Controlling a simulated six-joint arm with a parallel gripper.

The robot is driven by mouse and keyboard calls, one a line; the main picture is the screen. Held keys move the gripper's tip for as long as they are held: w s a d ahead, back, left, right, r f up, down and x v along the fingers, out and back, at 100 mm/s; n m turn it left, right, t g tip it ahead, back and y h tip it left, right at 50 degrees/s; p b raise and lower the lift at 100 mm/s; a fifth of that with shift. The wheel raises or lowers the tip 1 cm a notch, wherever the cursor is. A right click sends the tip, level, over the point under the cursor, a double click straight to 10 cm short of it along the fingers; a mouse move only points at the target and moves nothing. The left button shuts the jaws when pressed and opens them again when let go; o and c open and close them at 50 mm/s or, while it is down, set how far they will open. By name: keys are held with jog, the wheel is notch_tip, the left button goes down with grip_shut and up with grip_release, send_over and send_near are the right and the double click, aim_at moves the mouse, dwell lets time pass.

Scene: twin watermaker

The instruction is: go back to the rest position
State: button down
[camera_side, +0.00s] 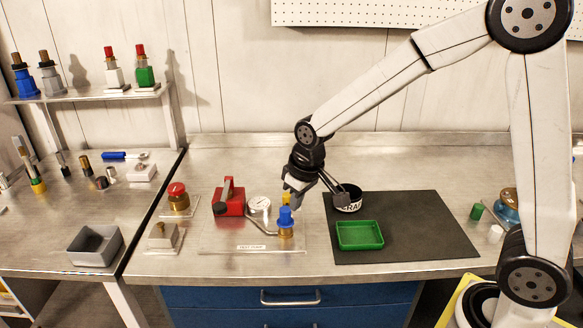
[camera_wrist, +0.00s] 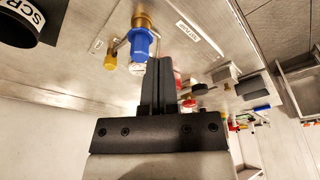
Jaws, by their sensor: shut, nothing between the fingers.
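My gripper (camera_side: 297,199) hangs over the bench at the centre in the side view, close behind and above the blue-topped brass fitting (camera_side: 285,221). In the wrist view my gripper (camera_wrist: 158,62) shows its fingers together with nothing between them. The blue-topped fitting (camera_wrist: 141,44) is just beyond the fingertips there. I cannot tell whether the fingers touch it. My arm reaches in from the right, bent at the elbow.
A red pump (camera_side: 229,200) and a gauge (camera_side: 259,205) stand left of the gripper. A black scrap cup (camera_side: 348,199) and a green tray (camera_side: 360,236) are on the dark mat (camera_side: 430,235) to the right. A shelf (camera_side: 90,95) holds several fittings.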

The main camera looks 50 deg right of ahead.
jog(key=s+d+f, duration=0.1)
jog(key=s+f, duration=0.1)
jog(key=s, duration=0.4)
jog(key=s+d+f+m, duration=0.1)
jog(key=s+d, duration=0.1)
jog(key=s, duration=0.5)
jog(key=shift+s+f, duration=0.15)
jog(key=shift+f, duration=0.25)
jog(key=c, duration=1.3)
grip_release()
dwell(1.2)
